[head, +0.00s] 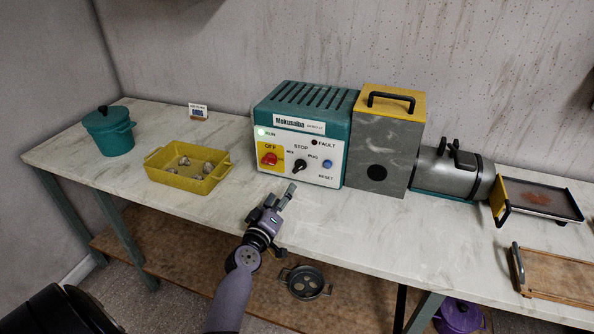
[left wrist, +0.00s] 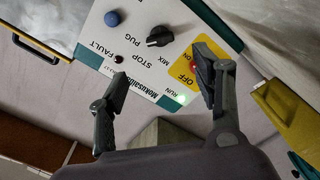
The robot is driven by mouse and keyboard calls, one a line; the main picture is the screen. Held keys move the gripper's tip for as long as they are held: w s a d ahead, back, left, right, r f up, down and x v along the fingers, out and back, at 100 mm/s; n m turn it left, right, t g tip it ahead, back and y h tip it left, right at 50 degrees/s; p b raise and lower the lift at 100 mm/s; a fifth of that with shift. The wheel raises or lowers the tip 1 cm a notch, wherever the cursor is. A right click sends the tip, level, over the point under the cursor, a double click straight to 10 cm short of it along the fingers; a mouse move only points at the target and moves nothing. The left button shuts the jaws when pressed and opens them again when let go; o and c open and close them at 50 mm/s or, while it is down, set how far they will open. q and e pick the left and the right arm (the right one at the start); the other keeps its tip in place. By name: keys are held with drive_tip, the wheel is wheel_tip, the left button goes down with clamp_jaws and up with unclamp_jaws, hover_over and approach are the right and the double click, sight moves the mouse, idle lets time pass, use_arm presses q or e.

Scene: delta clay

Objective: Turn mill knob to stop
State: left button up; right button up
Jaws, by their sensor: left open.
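The mill's control box (head: 302,133) is teal with a white front panel. Its black knob (head: 299,166) sits among the labels MIX, STOP and PUG; which one it points at is too small to tell. The knob also shows in the left wrist view (left wrist: 160,36), where the panel appears upside down. The green RUN light (head: 262,132) is lit. A red switch (head: 269,159) is on a yellow OFF plate. My left gripper (head: 285,194) is open and empty in front of the panel, below the knob and apart from it. My right gripper is not in view.
A grey block with a yellow top (head: 388,140) and a metal cylinder (head: 447,172) stand right of the control box. A yellow tray (head: 187,182) with several small lumps and a teal pot (head: 109,132) stand left. The pale tabletop (head: 350,235) in front is clear.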

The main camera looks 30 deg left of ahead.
sight(298, 170)
use_arm(q)
drive_tip(key=b+x, duration=0.1)
drive_tip(key=x, duration=1.1)
drive_tip(key=shift+w, duration=0.25)
drive_tip(key=shift+c, duration=0.5)
drive_tip(key=c, duration=1.1)
